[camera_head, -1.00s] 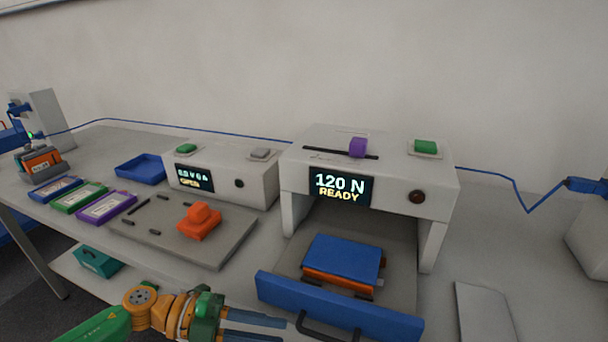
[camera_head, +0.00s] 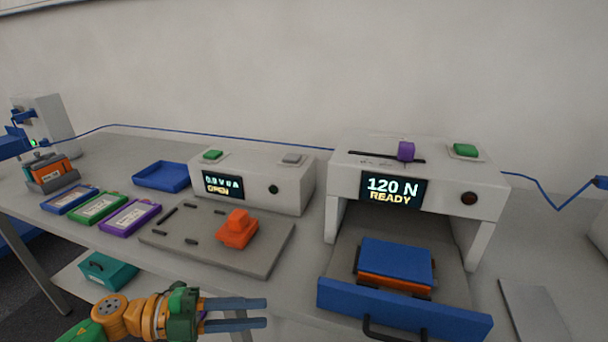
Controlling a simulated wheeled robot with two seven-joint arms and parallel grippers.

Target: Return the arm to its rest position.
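My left gripper (camera_head: 266,313) reaches in from the bottom left, in front of the table's front edge. Its two blue-grey fingers point right with a gap between them, and nothing shows between them. Its green and orange arm (camera_head: 112,317) runs off the bottom edge. The gripper is to the left of the press drawer's blue front (camera_head: 404,309) and apart from it. My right gripper is not in view.
The press (camera_head: 416,184) reads "120 N READY"; its drawer is out with a blue-topped orange block (camera_head: 396,261) in it. The tester (camera_head: 252,183) reads "OPEN". An orange piece (camera_head: 238,229) sits on the grey plate (camera_head: 182,247). Colored packs and a blue tray (camera_head: 162,177) lie left.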

